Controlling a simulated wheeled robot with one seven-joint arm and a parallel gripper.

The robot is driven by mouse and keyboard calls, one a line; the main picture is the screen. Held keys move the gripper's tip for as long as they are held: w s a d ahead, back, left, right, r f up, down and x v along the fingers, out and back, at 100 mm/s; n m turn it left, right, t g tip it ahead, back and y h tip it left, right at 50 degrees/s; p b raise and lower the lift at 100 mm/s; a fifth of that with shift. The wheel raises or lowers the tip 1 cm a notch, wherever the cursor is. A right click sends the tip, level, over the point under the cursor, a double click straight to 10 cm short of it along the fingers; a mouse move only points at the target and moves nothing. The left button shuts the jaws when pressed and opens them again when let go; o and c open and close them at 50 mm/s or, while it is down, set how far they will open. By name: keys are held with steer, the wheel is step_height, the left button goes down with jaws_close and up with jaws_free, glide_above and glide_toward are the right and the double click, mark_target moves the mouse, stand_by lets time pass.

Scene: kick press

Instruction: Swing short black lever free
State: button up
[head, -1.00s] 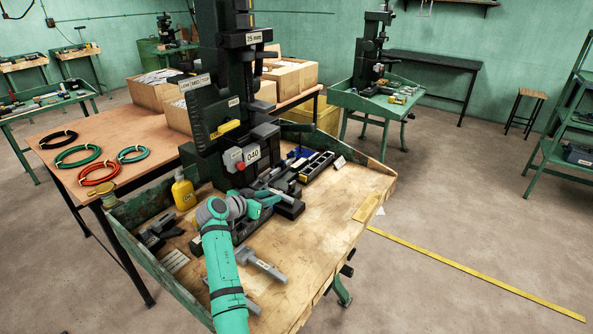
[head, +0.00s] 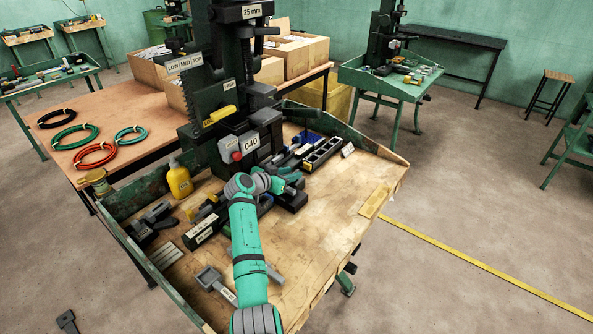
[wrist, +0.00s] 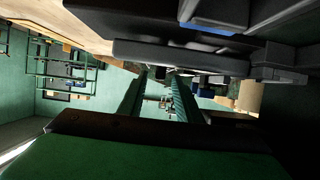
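The dark green press (head: 212,95) stands at the back of the wood-topped bench. It has LOW, MID and TOP labels, a FREE label (head: 229,84), a yellow-gripped handle (head: 219,115) and a red knob (head: 237,156). I cannot pick out the short black lever for certain among the dark press parts. My gripper (head: 291,183) is low over the bench, in front of the press base, beside dark blocks. In the wrist view the two green fingers of my gripper (wrist: 160,80) stand apart with nothing visible between them. Dark press or block parts (wrist: 185,55) lie close above them in that picture.
A yellow bottle (head: 180,182) stands left of the press. A black tray (head: 322,153) lies right of it. Grey tools (head: 210,280) lie at the bench front. The bench's right front top (head: 335,225) is clear. A raised green rim (head: 160,190) edges the bench.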

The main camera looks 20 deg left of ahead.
steer(key=shift+w+d+f, duration=0.2)
steer(key=shift+w, duration=0.3)
jaws_close()
